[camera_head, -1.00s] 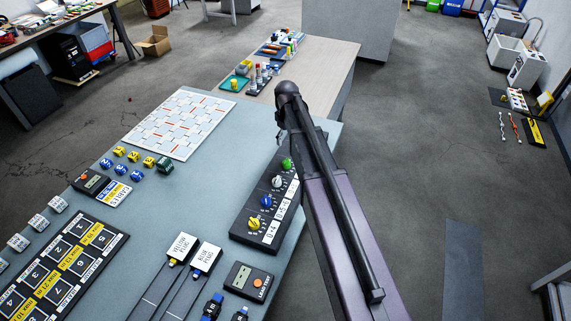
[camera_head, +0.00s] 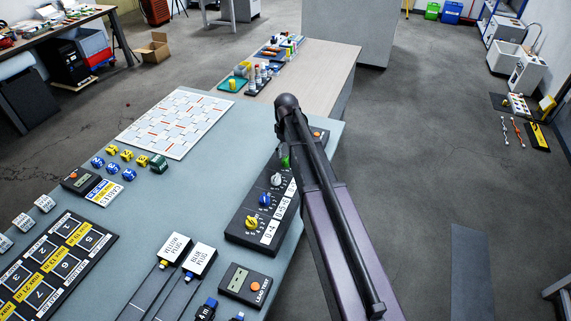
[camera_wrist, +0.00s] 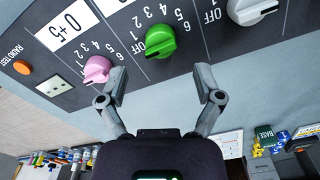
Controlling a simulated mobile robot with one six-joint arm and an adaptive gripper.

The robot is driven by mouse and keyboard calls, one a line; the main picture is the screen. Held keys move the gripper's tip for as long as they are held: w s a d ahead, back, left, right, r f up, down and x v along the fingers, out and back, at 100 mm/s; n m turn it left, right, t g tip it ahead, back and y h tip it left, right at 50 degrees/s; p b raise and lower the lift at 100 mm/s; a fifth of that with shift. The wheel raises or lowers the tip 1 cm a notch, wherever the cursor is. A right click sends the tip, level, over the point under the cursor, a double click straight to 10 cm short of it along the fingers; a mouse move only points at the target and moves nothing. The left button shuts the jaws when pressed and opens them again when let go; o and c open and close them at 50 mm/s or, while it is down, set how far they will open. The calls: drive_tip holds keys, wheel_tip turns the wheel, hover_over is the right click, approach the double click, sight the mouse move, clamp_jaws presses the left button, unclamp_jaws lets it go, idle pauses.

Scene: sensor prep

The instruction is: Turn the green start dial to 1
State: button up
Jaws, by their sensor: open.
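The green start dial (camera_wrist: 160,41) is a round knob with a ridge across it. It sits on a dark control panel (camera_head: 244,232) between a pink dial (camera_wrist: 97,69) and a white dial (camera_wrist: 250,10). In the wrist view my gripper (camera_wrist: 161,82) is open and empty. Its two fingertips are apart, on either side of and short of the green dial, with the left one close to the pink dial. I see no contact with the green dial. In the head view the green dial (camera_head: 285,161) is partly hidden by my arm. I cannot read its exact setting.
The panel lies along the right edge of the blue-grey table (camera_head: 200,215). It also has a blue dial (camera_head: 264,199) and a yellow dial (camera_head: 252,223). Plug blocks (camera_head: 198,260) and a handheld meter (camera_head: 246,284) lie nearer. The floor to the right is mostly clear.

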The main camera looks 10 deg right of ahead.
sight(286, 158)
drive_tip(key=shift+f+b, duration=2.05)
drive_tip(key=shift+f, duration=0.3)
drive_tip(key=c, duration=1.2)
